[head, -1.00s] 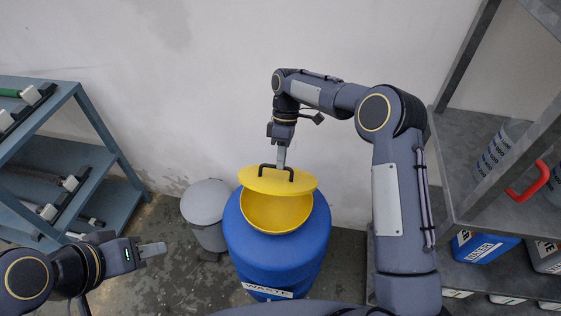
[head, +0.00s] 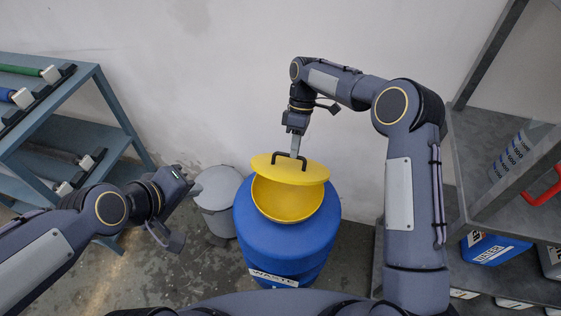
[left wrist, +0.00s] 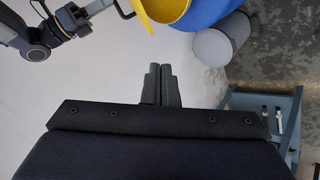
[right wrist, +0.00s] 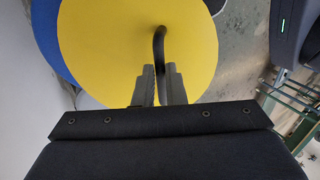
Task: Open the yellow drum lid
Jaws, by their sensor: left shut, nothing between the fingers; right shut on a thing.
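The yellow drum lid (head: 306,172) is tilted up above the yellow funnel bowl (head: 285,200) on top of the blue drum (head: 287,238), with a gap between lid and bowl at the front. My right gripper (head: 297,150) is shut on the lid's black handle (head: 277,157); the right wrist view shows the fingers (right wrist: 159,85) at the handle (right wrist: 159,50) over the lid's face. My left gripper (head: 196,186) is shut and empty, left of the drum near the grey bin. In the left wrist view its fingers (left wrist: 161,72) are together, with the lid beyond them.
A grey lidded bin (head: 215,190) stands left of the drum. A blue-grey rack (head: 98,85) with tools is at the left. A grey shelf (head: 462,170) with containers is at the right. A plain wall is behind.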

